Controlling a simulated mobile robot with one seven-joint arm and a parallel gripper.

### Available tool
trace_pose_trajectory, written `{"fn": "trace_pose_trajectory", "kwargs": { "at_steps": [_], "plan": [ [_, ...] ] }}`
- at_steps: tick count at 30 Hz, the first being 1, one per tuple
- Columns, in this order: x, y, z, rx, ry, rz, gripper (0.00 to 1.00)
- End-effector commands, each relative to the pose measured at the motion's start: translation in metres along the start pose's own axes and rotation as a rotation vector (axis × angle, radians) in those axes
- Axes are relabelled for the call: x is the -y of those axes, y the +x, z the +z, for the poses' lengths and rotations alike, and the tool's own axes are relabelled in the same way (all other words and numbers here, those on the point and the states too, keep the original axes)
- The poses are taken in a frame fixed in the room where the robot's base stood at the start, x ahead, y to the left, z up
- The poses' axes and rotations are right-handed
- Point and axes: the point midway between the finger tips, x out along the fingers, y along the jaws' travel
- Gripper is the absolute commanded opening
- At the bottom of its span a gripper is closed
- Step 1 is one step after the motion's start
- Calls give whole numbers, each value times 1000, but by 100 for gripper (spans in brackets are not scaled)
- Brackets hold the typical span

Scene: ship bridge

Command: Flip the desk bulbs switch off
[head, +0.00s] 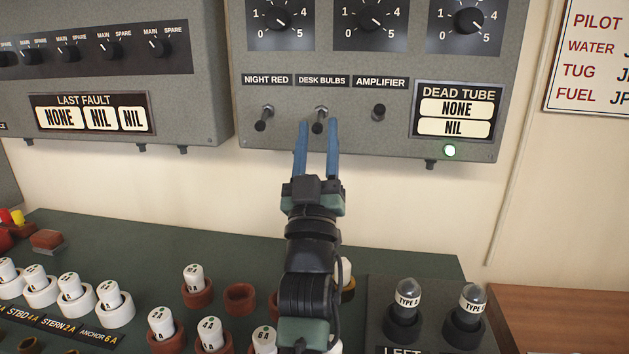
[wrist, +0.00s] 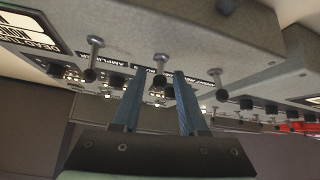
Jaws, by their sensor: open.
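The desk bulbs switch (head: 320,114) is a small metal toggle with a dark tip, under the DESK BULBS label on the grey panel. Its lever slants downward in the head view. My gripper (head: 319,127) is open, its two blue fingers pointing up at the panel, one on either side of the lever's tip. In the wrist view, the desk bulbs switch (wrist: 160,72) shows between the open fingers of my gripper (wrist: 157,76). Neither finger is clearly touching it.
The night red switch (head: 264,118) stands close left of my fingers and also slants down. The amplifier switch (head: 379,112) is to the right, its tip higher. Below, a dark green desk (head: 380,262) holds several white-capped pieces.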

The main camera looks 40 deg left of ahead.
Motion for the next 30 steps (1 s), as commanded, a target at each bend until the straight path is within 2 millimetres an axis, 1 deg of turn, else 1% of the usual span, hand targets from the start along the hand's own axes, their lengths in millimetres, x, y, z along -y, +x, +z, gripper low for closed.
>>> {"fn": "trace_pose_trajectory", "kwargs": {
  "at_steps": [1, 9, 12, 15, 18, 21, 30],
  "plan": [
    [0, -12, 2, 4, 0, 0, 43],
    [0, -67, 2, 4, 0, 0, 43],
    [0, -84, 2, 3, 1, 0, 43],
    [0, -96, 1, 2, 0, 0, 43],
    [0, -104, 1, 1, 0, 0, 43],
    [0, -107, 0, 0, 0, 0, 43],
    [0, -108, 0, 0, 1, -1, 43]
  ]
}}
